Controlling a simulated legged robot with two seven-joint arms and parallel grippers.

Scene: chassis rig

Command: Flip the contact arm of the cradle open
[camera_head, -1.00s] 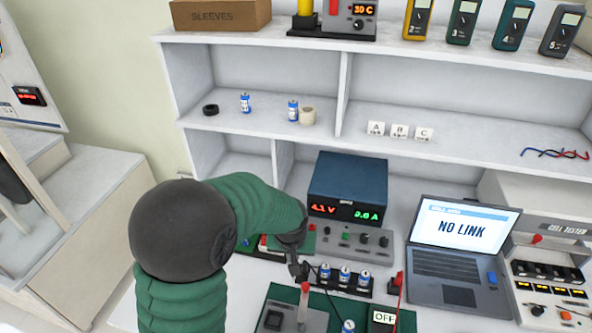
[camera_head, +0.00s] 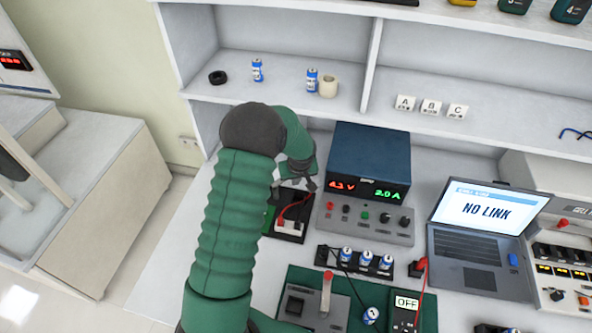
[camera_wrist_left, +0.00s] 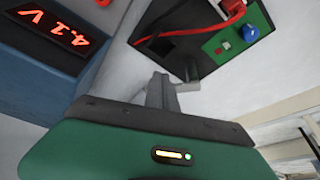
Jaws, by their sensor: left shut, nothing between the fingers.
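My left gripper (camera_head: 309,186) is shut and empty, above and behind a black-based unit (camera_head: 290,228) with a pale block and a red wire, left of the power supply. I take this unit for the cradle; its contact arm cannot be made out. In the left wrist view my shut fingers (camera_wrist_left: 163,90) point toward the black base (camera_wrist_left: 178,38), apart from it, with the red wire and a green board (camera_wrist_left: 237,38) with a blue knob beyond. A grey fixture (camera_head: 331,313) with an upright red-tipped lever (camera_head: 326,292) stands on the green mat in front.
The blue power supply (camera_head: 368,160) stands just right of my gripper. A black rack (camera_head: 328,254) holds blue-and-white cells. A meter (camera_head: 404,310) reads OFF, and a laptop (camera_head: 468,275) reads NO LINK. The white bench is clear at the left edge.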

